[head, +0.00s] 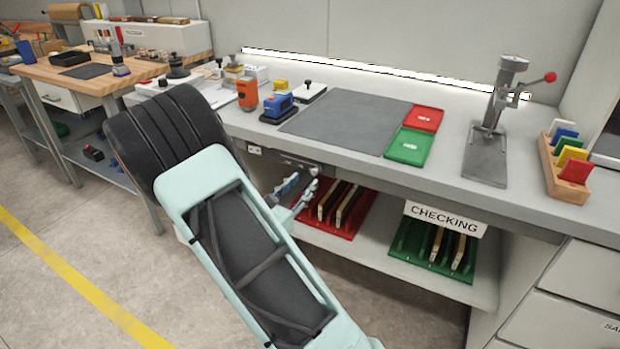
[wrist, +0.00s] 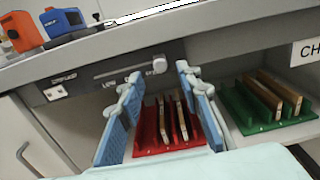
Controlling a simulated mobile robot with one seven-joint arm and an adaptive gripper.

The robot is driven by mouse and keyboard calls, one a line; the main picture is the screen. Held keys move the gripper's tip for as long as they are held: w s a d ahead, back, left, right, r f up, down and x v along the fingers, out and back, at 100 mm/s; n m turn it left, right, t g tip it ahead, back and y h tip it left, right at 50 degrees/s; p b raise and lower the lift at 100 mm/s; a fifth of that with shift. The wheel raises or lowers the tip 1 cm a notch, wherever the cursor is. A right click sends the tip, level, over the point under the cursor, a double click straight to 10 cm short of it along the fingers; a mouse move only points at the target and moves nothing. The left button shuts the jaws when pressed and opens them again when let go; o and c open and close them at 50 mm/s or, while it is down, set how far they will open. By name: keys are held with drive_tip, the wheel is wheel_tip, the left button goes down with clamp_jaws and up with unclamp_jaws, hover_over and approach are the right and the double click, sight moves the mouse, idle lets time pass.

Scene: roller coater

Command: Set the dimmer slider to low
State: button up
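The dimmer slider is on a dark panel (wrist: 115,82) under the bench's front edge, with a pale horizontal track (wrist: 125,71). Its light knob (wrist: 160,65) is at the right end of the track, away from the "LOW" lettering on the left. My gripper (wrist: 163,110) is open and empty, its blue-padded fingers apart below and in front of the panel. In the wrist view the right fingertip shows close to the knob; I cannot tell whether they touch. In the head view my gripper (head: 297,192) is partly hidden by my arm, and part of the panel (head: 303,162) shows above it.
A socket (wrist: 55,93) sits left of the slider. A red rack (wrist: 150,148) and a green rack (wrist: 240,118) with boards stand on the shelf below. The bench top (head: 450,172) overhangs, carrying a grey mat (head: 345,122) and a lever press (head: 487,150).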

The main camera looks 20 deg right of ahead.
sight(313, 172)
drive_tip(key=shift+x, duration=2.4)
clamp_jaws()
